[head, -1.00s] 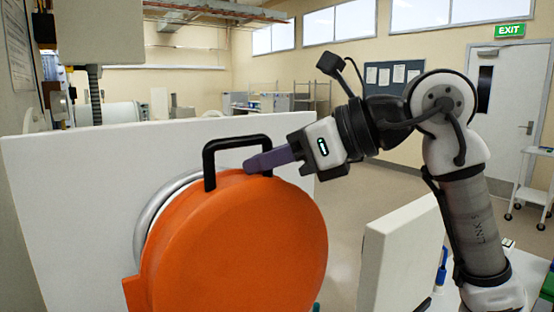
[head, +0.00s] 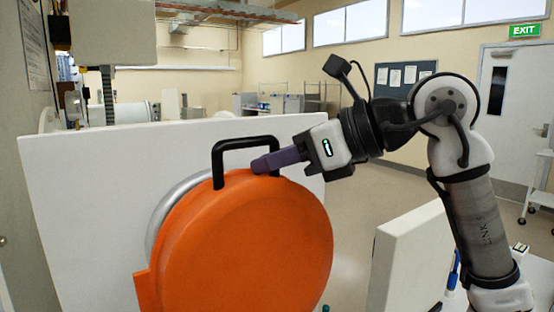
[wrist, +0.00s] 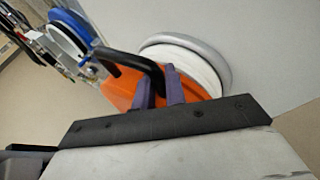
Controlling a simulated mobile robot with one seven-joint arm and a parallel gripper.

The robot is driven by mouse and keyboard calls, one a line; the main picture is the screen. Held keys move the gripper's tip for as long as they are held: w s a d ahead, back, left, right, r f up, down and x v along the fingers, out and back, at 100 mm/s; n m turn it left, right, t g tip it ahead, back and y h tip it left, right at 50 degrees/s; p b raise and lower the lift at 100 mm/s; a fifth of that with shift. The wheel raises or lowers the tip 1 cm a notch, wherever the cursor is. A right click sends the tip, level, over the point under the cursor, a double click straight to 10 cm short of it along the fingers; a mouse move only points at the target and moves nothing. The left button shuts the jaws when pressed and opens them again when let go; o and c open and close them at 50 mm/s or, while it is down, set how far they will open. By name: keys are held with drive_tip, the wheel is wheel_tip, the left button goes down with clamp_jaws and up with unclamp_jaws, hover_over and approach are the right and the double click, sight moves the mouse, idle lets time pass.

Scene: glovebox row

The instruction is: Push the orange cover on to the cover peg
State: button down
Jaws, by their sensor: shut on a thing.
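The orange cover (head: 245,240) is a large round disc with a black handle (head: 216,165) at its top. It hangs upright in front of a silver ring (head: 160,215) on a white panel. My gripper (head: 258,164) is shut on the handle, coming in from the right. In the wrist view, the purple fingers of my gripper (wrist: 160,88) straddle the handle (wrist: 122,60), with the orange cover (wrist: 120,95) below. The ring (wrist: 195,43) and its white body show behind the cover. I cannot make out the cover peg. The contact between cover and ring is hidden.
The white panel (head: 80,190) stands behind the cover. A smaller pale upright panel (head: 405,255) stands at lower right, below my arm. A blue round part (wrist: 72,28) shows at upper left in the wrist view. Open floor lies between the two panels.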

drive_tip(key=shift+w+a+f+p, duration=0.1)
drive_tip(key=shift+w+a, duration=0.55)
drive_tip(key=shift+w, duration=0.35)
drive_tip(key=shift+w+a+f+p, duration=0.15)
drive_tip(key=shift+w+a, duration=0.55)
drive_tip(key=shift+w, duration=0.3)
drive_tip(key=shift+w+a+f+p, duration=0.1)
drive_tip(key=shift+w+a, duration=0.55)
drive_tip(key=shift+w, duration=0.35)
idle(2.2)
drive_tip(key=c, duration=1.4)
unclamp_jaws()
drive_tip(key=shift+o, duration=0.2)
drive_tip(key=shift+f, duration=0.1)
